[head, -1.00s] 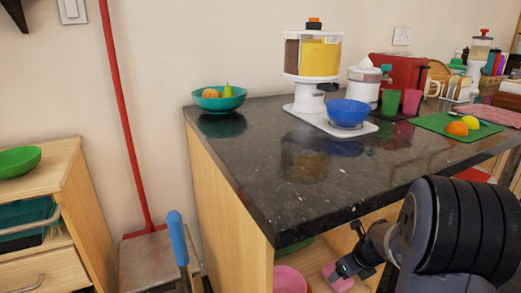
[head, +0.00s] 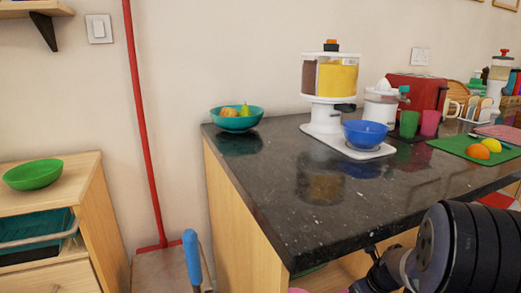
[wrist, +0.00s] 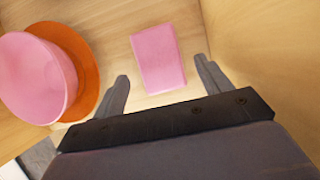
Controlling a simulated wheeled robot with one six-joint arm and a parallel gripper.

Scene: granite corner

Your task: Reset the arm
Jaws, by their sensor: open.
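My gripper (wrist: 162,85) shows in the wrist view with its two fingers spread apart and nothing held between them. Beyond the fingertips a pink block (wrist: 159,58) lies on a light wood surface inside the cabinet under the counter. In the head view my arm is at the lower right, beside the counter's front edge, and the gripper's fingers are out of frame at the bottom.
A pink bowl (wrist: 38,75) on an orange plate (wrist: 78,50) is left of the gripper, near a wooden wall. The dark granite counter (head: 270,190) overhangs. On it stand a cereal dispenser (head: 331,80), blue bowl (head: 365,134) and teal fruit bowl (head: 236,122).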

